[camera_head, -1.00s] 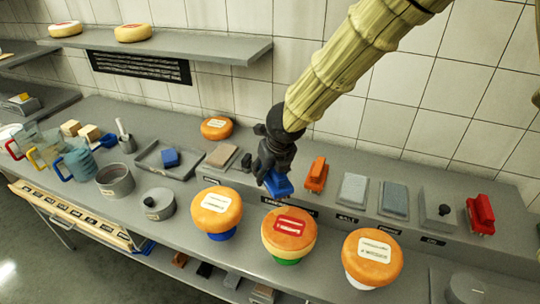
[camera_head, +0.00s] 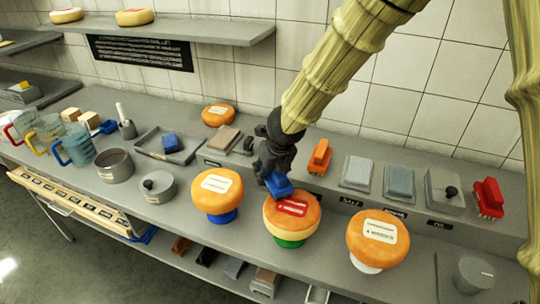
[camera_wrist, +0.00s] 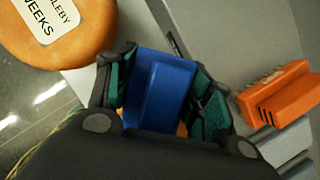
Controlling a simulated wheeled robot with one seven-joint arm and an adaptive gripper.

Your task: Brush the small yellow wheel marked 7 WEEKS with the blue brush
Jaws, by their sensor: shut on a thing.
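My gripper (camera_head: 274,180) is shut on the blue brush (camera_head: 280,187), just behind and above the back edge of the middle wheel (camera_head: 292,215); I cannot tell whether they touch. The brush also fills the middle of the wrist view (camera_wrist: 163,85) between the fingers. The middle wheel is orange on top with a yellow side and a red label, on a green stand. An orange wheel (camera_head: 217,189) on a blue stand is at its left, another (camera_head: 378,237) on a white stand at its right. The wrist view shows a label ending in WEEKS on an orange wheel (camera_wrist: 65,30); its number is not visible.
An orange brush (camera_head: 320,157) and a red brush (camera_head: 488,196) stand on the raised ledge with grey blocks. A grey pot (camera_head: 158,187), jugs and a tray (camera_head: 150,147) are at left. Another orange wheel (camera_head: 217,115) sits at the back.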

